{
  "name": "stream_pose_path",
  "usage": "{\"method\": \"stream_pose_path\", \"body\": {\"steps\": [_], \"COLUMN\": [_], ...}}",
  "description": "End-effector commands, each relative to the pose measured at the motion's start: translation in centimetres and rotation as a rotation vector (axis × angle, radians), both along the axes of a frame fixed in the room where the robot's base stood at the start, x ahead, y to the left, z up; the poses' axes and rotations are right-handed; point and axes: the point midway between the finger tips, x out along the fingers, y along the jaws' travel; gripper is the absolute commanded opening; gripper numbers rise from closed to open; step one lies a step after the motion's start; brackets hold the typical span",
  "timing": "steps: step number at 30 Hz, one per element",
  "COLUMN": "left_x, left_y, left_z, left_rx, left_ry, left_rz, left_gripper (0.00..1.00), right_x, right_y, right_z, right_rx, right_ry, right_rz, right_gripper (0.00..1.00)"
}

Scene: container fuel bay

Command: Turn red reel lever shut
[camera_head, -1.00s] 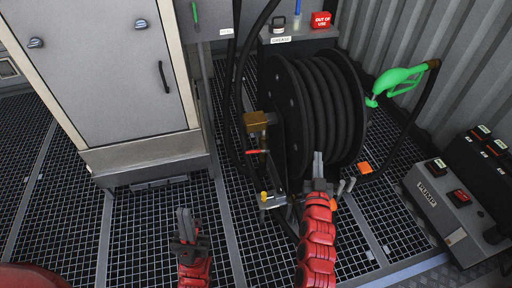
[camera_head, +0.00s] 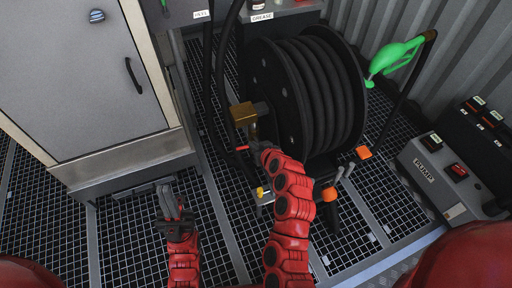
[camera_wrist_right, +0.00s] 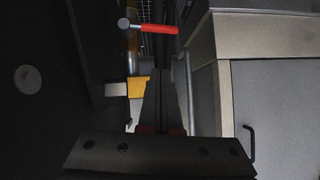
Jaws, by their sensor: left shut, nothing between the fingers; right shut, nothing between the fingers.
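The red reel lever (camera_head: 242,148) shows as a small red handle below a brass block at the reel's left side. In the right wrist view the lever (camera_wrist_right: 158,28) lies nearly level, pointing right from a round grey pivot. My right gripper (camera_head: 260,149) is just right of the lever in the head view, its fingers largely hidden by the arm. In the wrist view the right gripper (camera_wrist_right: 161,76) is shut and empty, with a visible gap between its tips and the lever. My left gripper (camera_head: 167,196) is shut and empty over the grating, away from the reel.
The black hose reel (camera_head: 310,95) stands behind and right of my right gripper. A brass block (camera_head: 243,114) and yellow fitting (camera_head: 260,191) flank the lever. A grey cabinet (camera_head: 80,90) stands left, a pump box (camera_head: 445,175) right.

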Motion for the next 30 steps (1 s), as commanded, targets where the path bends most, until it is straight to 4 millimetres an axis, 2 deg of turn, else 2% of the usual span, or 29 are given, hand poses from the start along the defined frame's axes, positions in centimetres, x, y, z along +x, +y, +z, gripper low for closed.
{"method": "stream_pose_path", "body": {"steps": [9, 12, 16, 30], "left_x": [0.0, 0.0, -0.1, -0.2], "left_y": [0.0, 0.0, 0.0, 0.0], "left_z": [-1.9, -2.6, -3.0, -3.0], "left_rx": [0.000, 0.003, 0.011, 0.016], "left_ry": [0.000, -0.002, -0.008, -0.013], "left_rz": [0.000, 0.000, 0.001, 0.002], "left_gripper": [0.00, 0.00, 0.00, 0.00], "right_x": [4.4, 4.5, 4.6, 4.8], "right_y": [1.8, 2.0, 2.4, 2.5], "right_z": [-3.3, -5.0, -6.3, -6.8], "right_rx": [-0.002, -0.001, 0.000, -0.001], "right_ry": [0.000, 0.001, 0.001, -0.002], "right_rz": [0.000, -0.002, 0.000, -0.001], "right_gripper": [0.00, 0.00, 0.00, 0.00]}}
